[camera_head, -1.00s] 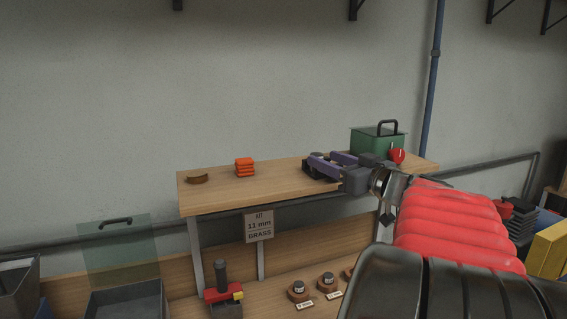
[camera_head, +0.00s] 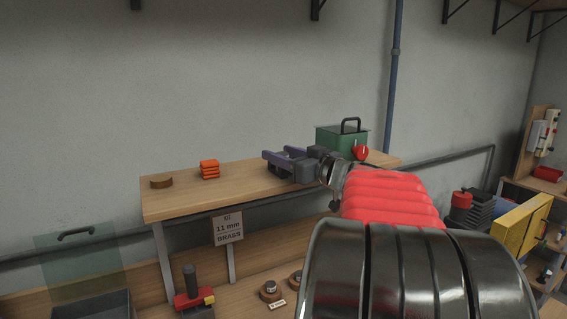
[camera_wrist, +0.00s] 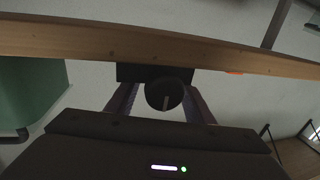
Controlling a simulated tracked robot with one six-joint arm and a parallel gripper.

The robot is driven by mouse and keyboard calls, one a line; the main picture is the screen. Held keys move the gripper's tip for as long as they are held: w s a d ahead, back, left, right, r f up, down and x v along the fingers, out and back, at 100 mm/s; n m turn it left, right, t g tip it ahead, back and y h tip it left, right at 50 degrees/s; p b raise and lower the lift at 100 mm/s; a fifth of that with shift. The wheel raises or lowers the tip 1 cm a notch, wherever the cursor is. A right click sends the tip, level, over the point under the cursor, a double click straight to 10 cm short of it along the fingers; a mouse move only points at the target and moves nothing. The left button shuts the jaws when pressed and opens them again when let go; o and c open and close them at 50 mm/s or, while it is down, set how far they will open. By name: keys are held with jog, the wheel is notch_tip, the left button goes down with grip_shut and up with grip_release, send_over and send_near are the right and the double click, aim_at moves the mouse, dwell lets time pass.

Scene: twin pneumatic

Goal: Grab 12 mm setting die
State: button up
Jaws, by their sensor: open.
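My gripper (camera_head: 276,161) is open, with two purple fingers above the wooden shelf, to the left of the green box. In the wrist view the fingers (camera_wrist: 164,104) stand either side of a dark round part with a light line on it; I cannot tell whether this is a separate thing. Setting dies on round brown bases stand on the lower bench: one (camera_head: 270,289) near the bottom, another (camera_head: 296,279) partly hidden by my arm. Their labels are too small to read, so I cannot tell which is 12 mm. My gripper is well above them.
The shelf (camera_head: 185,202) carries a brown round piece (camera_head: 161,181), an orange stack (camera_head: 209,169) and a green box (camera_head: 342,139). A sign (camera_head: 228,228) below reads 11 mm BRASS. A red press-like tool (camera_head: 193,293) stands at lower left. Yellow and black items are at right.

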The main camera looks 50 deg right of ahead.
aim_at(283, 153)
jog(key=shift+c, duration=0.6)
grip_shut()
jog(key=shift+r, duration=0.15)
notch_tip(283, 153, up, 10)
jog(key=shift+f, duration=0.1)
dwell(0.3)
dwell(0.4)
